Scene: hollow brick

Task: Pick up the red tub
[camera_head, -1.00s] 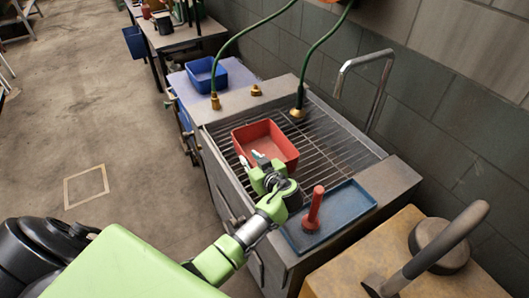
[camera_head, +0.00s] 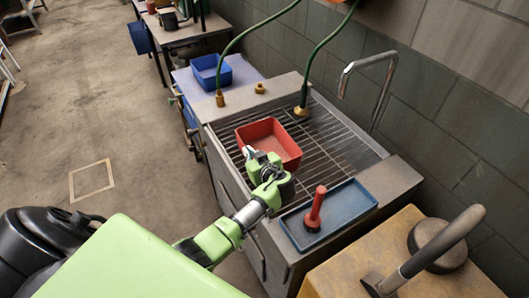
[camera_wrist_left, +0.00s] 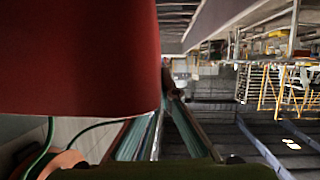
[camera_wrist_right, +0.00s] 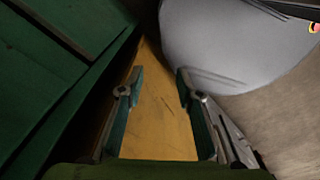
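The red tub (camera_head: 268,132) sits upright on the rack of the sink unit in the head view. My left gripper (camera_head: 252,157) is at the tub's near left corner, very close to its wall. In the left wrist view the tub (camera_wrist_left: 75,60) fills the upper left and hides part of a finger. The visible finger parts are close together, but I cannot tell whether they are closed on the wall. My right gripper (camera_wrist_right: 160,85) is open and empty in the right wrist view, in front of a yellowish surface (camera_wrist_right: 158,115).
A blue tray (camera_head: 345,208) with a red-handled tool (camera_head: 314,212) lies at the near end of the sink unit. A blue bin (camera_head: 210,72) stands beyond it. Green hoses (camera_head: 240,42) and a bent metal pipe (camera_head: 383,85) rise behind the rack (camera_head: 335,145).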

